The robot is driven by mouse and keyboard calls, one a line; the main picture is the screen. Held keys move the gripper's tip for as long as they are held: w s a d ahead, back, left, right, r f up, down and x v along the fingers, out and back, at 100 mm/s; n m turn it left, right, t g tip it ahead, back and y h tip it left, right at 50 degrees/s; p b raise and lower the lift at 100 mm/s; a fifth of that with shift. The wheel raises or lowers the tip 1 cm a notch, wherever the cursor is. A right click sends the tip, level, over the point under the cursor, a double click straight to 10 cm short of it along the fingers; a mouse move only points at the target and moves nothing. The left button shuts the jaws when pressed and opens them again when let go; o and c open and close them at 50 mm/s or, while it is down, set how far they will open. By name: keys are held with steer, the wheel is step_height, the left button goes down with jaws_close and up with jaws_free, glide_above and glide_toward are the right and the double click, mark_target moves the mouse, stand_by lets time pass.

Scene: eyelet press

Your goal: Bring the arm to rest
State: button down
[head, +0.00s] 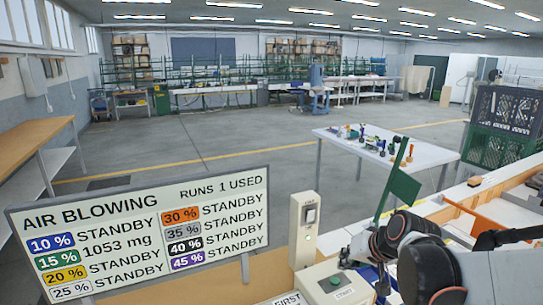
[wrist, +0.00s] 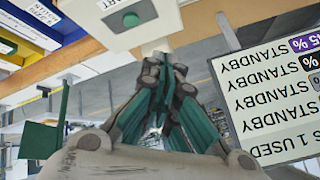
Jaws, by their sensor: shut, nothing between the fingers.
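My gripper (wrist: 163,68) is shut and empty in the wrist view, its dark green fingers together just below the pale box with a green button (wrist: 130,18). It seems to be held in the air; I cannot tell how far it is from the box. In the head view my grey and black arm reaches in from the lower right, and the fingertips are not clear there. The same button box (head: 336,283) stands at the bottom middle, left of my arm.
A results board (head: 140,228) reading AIR BLOWING stands at the lower left. A pale switch post (head: 303,230) is beside it. A green flag-like plate (head: 403,187) rises close to my arm. Green and black crates (head: 497,150) stand at right. Open floor lies beyond.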

steer(key=s+r+n+h+b, duration=0.1)
steer(key=s+n+h+b, duration=0.1)
steer(key=s, duration=1.9)
steer(key=shift+d+r+h+b, duration=0.15)
steer(key=shift+d+h+b, duration=0.25)
steer(key=shift+h, duration=0.2)
steer(key=shift+a, duration=0.1)
